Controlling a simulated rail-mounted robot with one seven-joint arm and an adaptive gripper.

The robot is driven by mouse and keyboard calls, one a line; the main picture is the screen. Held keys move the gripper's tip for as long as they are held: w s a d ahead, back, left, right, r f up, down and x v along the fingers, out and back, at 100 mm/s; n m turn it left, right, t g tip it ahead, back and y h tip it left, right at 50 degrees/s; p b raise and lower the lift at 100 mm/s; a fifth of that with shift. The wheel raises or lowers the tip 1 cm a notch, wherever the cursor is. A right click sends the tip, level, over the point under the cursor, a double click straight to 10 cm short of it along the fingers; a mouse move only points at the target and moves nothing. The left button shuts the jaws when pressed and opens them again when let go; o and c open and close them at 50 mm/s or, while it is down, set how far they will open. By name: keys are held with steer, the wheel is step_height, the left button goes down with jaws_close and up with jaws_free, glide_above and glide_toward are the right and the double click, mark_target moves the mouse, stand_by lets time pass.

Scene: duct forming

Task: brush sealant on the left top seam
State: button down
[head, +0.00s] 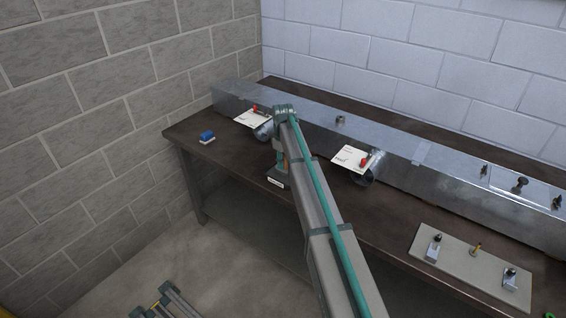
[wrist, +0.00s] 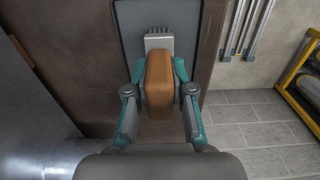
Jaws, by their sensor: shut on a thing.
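My gripper (wrist: 158,95) is shut on a brush (wrist: 159,80) with a thick brown handle; its pale metal end points away from the wrist. The brush end is over a dark grey holder or tray (wrist: 188,18); I cannot tell whether they touch. In the head view the holder (head: 277,182) stands at the bench's front edge, and my arm partly hides the gripper above it. The long grey metal duct (head: 400,157) lies along the back of the bench, with a left round collar (head: 264,131) and a right one (head: 371,173). No seam is clearly distinguishable.
White cards (head: 252,118) with red items lie by the collars. A blue block (head: 207,136) sits at the bench's left end. A plate with clamps (head: 470,268) lies front right. Small fittings stand on the duct top. The wrist view shows a yellow rack (wrist: 303,75) at right.

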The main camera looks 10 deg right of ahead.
steer(key=shift+r+p, duration=1.65)
steer(key=shift+r, duration=1.8)
